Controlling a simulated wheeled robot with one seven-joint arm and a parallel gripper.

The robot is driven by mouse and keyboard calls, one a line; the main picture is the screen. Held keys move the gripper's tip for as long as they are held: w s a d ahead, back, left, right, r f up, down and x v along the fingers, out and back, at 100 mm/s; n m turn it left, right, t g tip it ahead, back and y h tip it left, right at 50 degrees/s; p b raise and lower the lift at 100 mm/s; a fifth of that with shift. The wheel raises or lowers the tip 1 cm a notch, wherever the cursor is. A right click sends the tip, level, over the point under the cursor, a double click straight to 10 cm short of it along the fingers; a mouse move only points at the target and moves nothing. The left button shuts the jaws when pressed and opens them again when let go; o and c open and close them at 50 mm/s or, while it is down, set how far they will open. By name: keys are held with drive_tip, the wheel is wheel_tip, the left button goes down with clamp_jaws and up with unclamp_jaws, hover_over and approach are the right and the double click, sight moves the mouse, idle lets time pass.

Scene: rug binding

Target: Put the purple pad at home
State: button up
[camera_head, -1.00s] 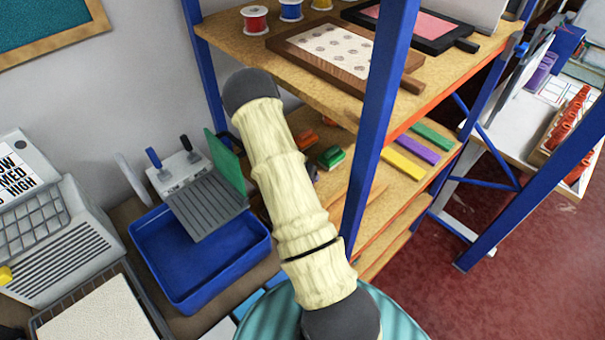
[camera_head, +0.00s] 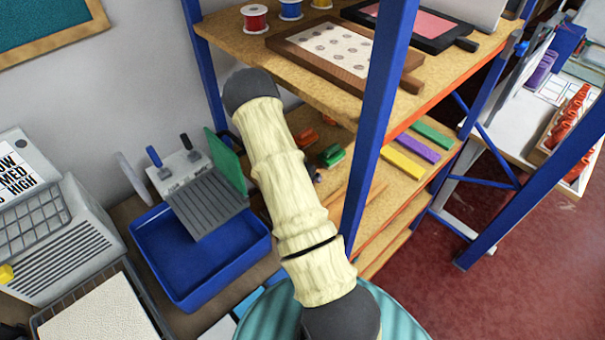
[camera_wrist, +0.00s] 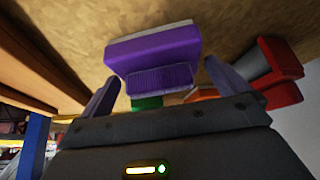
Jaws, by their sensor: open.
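A purple pad (camera_wrist: 155,50) with a ribbed or bristled near face is in the wrist view. My gripper (camera_wrist: 163,85) is open, its two fingers apart on either side of the pad's near end; I cannot tell whether they touch it. In the head view my arm mostly hides my gripper and the pad. A flat purple strip (camera_head: 417,149) lies on the middle shelf between a yellow strip (camera_head: 402,165) and a green strip (camera_head: 433,137).
A green block (camera_head: 331,156) and a red block (camera_head: 306,138) sit on the middle shelf near my arm; red blocks (camera_wrist: 275,93) show at right in the wrist view. A blue shelf post (camera_head: 375,130) stands right of my arm. The upper shelf (camera_head: 440,95) overhangs.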

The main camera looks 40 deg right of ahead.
drive_tip(key=b+v, duration=0.1)
drive_tip(key=v, duration=1)
drive_tip(key=shift+r+b, duration=0.2)
drive_tip(key=shift+b, duration=0.15)
drive_tip(key=shift+s+a, duration=0.15)
